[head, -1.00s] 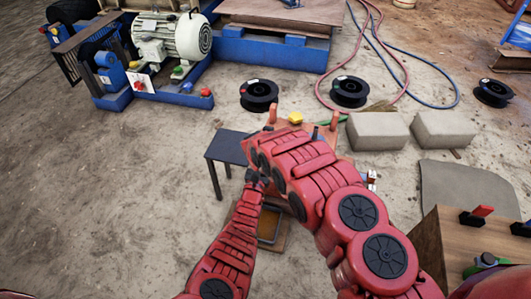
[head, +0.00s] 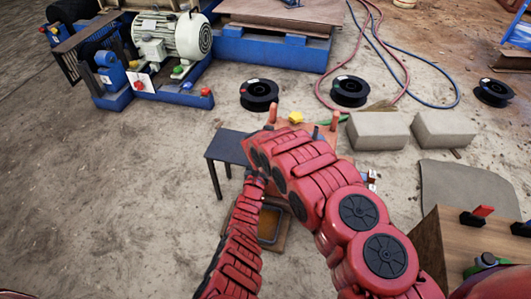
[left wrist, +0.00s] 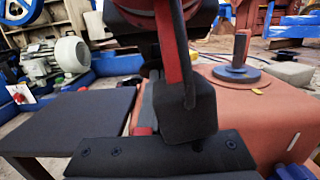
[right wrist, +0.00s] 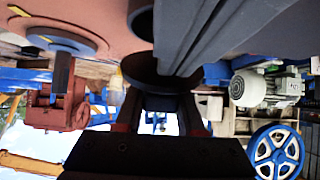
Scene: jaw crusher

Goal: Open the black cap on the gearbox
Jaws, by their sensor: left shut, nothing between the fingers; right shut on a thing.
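The gearbox, a reddish box (left wrist: 275,110), shows in the left wrist view with a blue round flange and upright shaft (left wrist: 240,70) on top. In the head view it is mostly hidden behind my right arm. In the right wrist view, which is upside down, my right gripper (right wrist: 158,98) is shut on a dark round piece that looks like the black cap (right wrist: 160,70). A dark ring-shaped opening lies near it; I cannot tell whether they touch. My left gripper (head: 257,177) is shut and empty, low beside the gearbox; its fingertips are hard to make out.
A small dark table (head: 228,147) stands left of the gearbox. An open tray (head: 270,225) lies on the floor below. Black spools (head: 259,95), grey blocks (head: 377,131) and hoses lie behind. A wooden box (head: 425,240) is at the right. The left floor is clear.

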